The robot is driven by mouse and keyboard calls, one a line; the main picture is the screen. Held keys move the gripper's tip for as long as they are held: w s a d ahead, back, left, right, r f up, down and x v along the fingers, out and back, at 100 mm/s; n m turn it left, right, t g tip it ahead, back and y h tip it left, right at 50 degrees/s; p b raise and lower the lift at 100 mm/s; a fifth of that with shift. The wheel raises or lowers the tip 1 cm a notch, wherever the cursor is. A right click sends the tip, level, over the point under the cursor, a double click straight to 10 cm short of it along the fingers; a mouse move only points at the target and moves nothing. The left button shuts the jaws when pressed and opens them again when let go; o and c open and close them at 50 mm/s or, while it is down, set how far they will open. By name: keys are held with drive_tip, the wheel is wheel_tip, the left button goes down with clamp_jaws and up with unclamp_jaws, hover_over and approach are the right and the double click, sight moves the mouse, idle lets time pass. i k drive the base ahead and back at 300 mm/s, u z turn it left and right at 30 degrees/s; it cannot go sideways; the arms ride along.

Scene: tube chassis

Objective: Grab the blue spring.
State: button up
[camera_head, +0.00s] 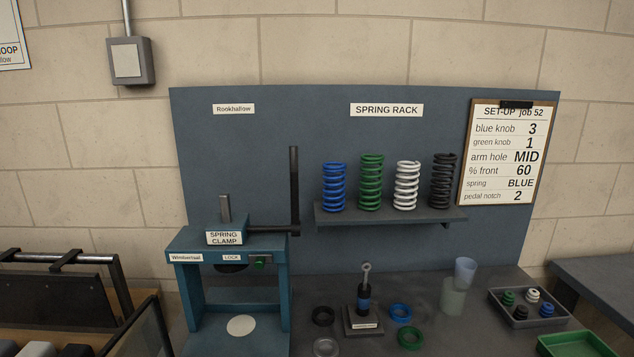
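The blue spring (334,187) stands upright at the left end of the spring rack shelf (390,216), on the blue back panel. To its right on the same shelf stand a green spring (371,182), a white spring (406,186) and a black spring (443,181). Small gaps separate the springs. The clipboard sheet (502,152) at the right reads "spring BLUE". My gripper does not show in this view.
The teal spring clamp (228,268) stands left of the shelf, its upright black lever (295,190) near the blue spring. Below the shelf are a damper on a stand (362,302), several rings, translucent cups (453,297), a grey tray (531,318) and a green tray (578,344).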

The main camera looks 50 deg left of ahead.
sight(332, 177)
drive_tip(key=u, duration=0.45)
drive_tip(key=i, duration=0.55)
drive_tip(key=u, duration=0.6)
